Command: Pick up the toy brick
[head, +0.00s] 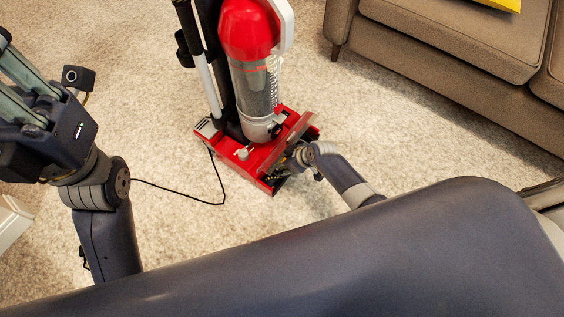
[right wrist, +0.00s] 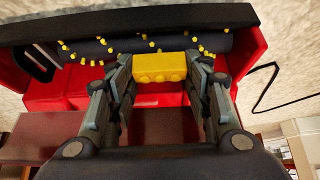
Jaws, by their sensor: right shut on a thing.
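The toy brick (right wrist: 160,67) is yellow with round studs and shows in the right wrist view. My right gripper (right wrist: 159,75) is shut on it, with one finger on each side. The brick is right by the brush roller (right wrist: 205,42) of the red vacuum cleaner; I cannot tell whether they touch. In the head view my right gripper (head: 278,172) is at the vacuum's floor head (head: 262,155), partly hidden, and the brick cannot be made out. My left gripper (head: 22,85) is raised at the left edge, its fingertips cut off by the frame.
The upright vacuum cleaner (head: 245,35) stands on pale carpet (head: 150,230), with a brownish panel (head: 290,140) standing up on its floor head. A black cord (head: 190,198) runs left across the carpet. A brown sofa (head: 430,65) is at the upper right, a white object (head: 12,222) at the left edge.

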